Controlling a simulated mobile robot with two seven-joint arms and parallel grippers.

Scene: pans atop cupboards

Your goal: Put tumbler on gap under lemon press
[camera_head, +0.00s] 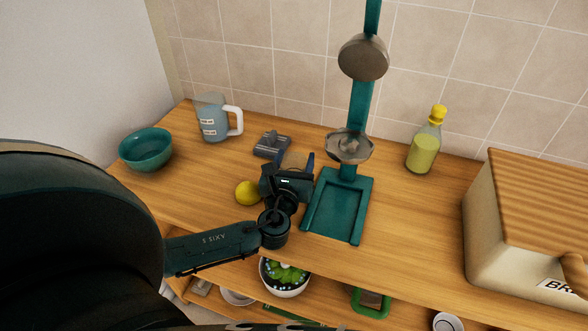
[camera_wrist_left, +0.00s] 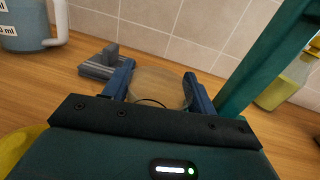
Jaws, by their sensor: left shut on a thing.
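My left gripper (camera_head: 297,163) is low over the counter, just left of the lemon press. It is shut on a clear tumbler (camera_wrist_left: 160,88), which stands between the two blue fingers in the left wrist view. In the head view the tumbler (camera_head: 293,160) is mostly hidden behind the gripper. The teal lemon press (camera_head: 361,105) has a tall post, a grey cup partway up, and a flat recessed base. The gap between cup and base is empty. The post also shows at the right in the left wrist view (camera_wrist_left: 262,58). My right gripper is not in view.
A lemon (camera_head: 247,193) lies left of my gripper. A grey gadget (camera_head: 272,145), measuring jug (camera_head: 214,120) and teal bowl (camera_head: 146,149) stand behind and left. A yellow-capped bottle (camera_head: 425,143) and bread box (camera_head: 520,235) are right of the press.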

